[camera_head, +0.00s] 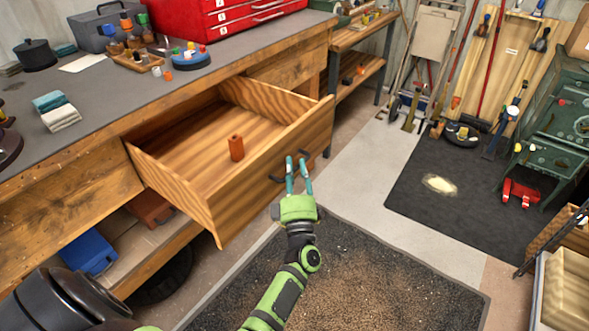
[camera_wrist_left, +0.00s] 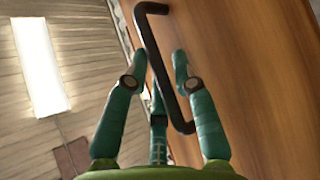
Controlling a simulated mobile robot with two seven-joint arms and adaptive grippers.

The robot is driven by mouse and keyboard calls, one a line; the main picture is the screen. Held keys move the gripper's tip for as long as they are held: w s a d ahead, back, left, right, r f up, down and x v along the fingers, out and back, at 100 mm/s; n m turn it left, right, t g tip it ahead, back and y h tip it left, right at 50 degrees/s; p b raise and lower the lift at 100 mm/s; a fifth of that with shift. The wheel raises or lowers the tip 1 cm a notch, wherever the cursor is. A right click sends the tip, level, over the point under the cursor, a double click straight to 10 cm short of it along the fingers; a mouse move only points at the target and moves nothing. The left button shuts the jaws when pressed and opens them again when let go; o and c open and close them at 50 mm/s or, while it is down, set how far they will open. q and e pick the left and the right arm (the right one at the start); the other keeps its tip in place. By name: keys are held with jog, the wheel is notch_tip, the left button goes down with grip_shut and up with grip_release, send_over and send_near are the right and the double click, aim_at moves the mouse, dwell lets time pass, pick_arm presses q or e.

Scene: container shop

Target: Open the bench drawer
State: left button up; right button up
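The wooden bench drawer (camera_head: 262,180) is pulled well out from under the bench top in the head view. Its dark handle (camera_head: 276,180) is on the front panel; it also shows in the wrist view as a black bar (camera_wrist_left: 158,65). My green left gripper (camera_head: 298,176) is at the handle, in front of the drawer. In the wrist view its teal fingers (camera_wrist_left: 157,68) are apart, with the bar passing between them and gaps at the tips. The right finger overlaps the bar's lower end; contact is unclear. My right gripper is not in view.
An orange-brown cylinder (camera_head: 236,148) stands inside the drawer. The workbench (camera_head: 225,62) carries a red toolbox (camera_head: 215,18), cloths and small bottles. A dark mat (camera_head: 380,285) covers the floor in front. A green stove (camera_head: 560,120) stands at the right.

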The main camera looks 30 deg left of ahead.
pick_arm(q)
jog(key=shift+s+f, duration=0.1)
jog(key=shift+s, duration=0.05)
jog(key=v, duration=0.7)
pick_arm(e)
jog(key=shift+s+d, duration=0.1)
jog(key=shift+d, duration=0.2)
pick_arm(q)
jog(key=shift+d, duration=0.15)
